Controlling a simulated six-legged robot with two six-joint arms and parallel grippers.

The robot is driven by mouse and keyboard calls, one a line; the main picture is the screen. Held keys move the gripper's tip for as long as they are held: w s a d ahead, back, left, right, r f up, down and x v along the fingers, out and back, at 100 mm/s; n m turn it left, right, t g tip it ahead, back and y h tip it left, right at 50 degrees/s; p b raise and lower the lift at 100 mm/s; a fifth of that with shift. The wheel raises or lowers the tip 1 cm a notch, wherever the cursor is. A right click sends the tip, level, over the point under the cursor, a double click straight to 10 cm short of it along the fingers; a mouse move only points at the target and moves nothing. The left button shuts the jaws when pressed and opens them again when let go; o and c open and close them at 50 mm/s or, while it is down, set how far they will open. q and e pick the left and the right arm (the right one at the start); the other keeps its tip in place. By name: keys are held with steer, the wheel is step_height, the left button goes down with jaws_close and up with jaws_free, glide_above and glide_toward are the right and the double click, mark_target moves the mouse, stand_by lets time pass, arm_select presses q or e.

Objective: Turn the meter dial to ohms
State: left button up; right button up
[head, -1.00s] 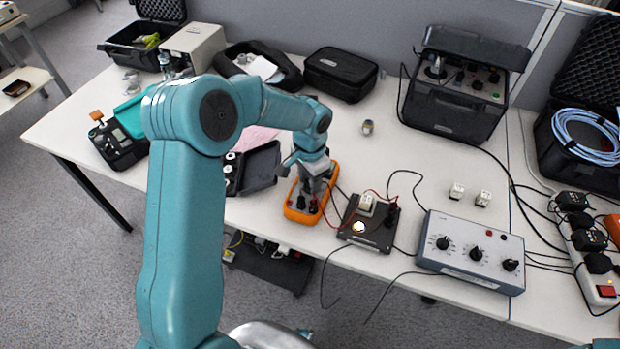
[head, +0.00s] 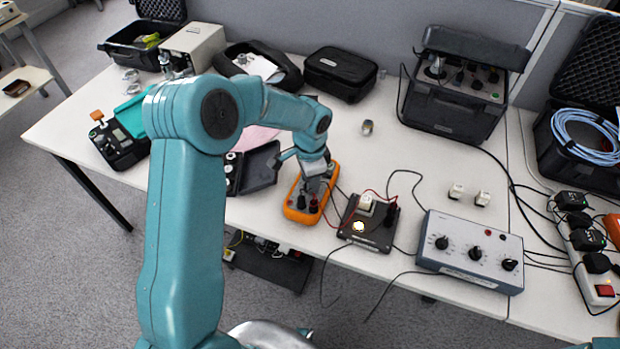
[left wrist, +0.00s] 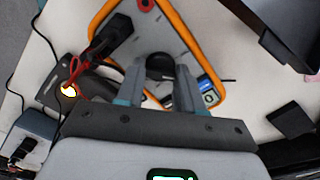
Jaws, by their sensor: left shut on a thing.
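The orange-edged meter (head: 297,214) lies on the table near its front edge, below my left gripper (head: 316,184). In the left wrist view the meter (left wrist: 203,40) shows a grey face, a small screen (left wrist: 209,92) partly in view, and plugs at its other end. The black round dial (left wrist: 160,66) sits between the two fingers of my left gripper (left wrist: 160,78), which is shut on it. The dial's pointer and markings cannot be read. My right gripper is not in view.
A black box with a lit lamp (head: 358,227) stands just right of the meter, joined by red and black leads. A grey box with several knobs (head: 470,262) is farther right. An open black case (head: 262,168) lies close on the left.

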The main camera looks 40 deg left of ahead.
arm_select(q)
steer(key=o, duration=1.1)
steer(key=shift+c, duration=0.2)
steer(key=shift+r, duration=0.1)
step_height(320, 180, up, 16)
steer(key=shift+p, duration=0.35)
steer(key=shift+c, duration=0.2)
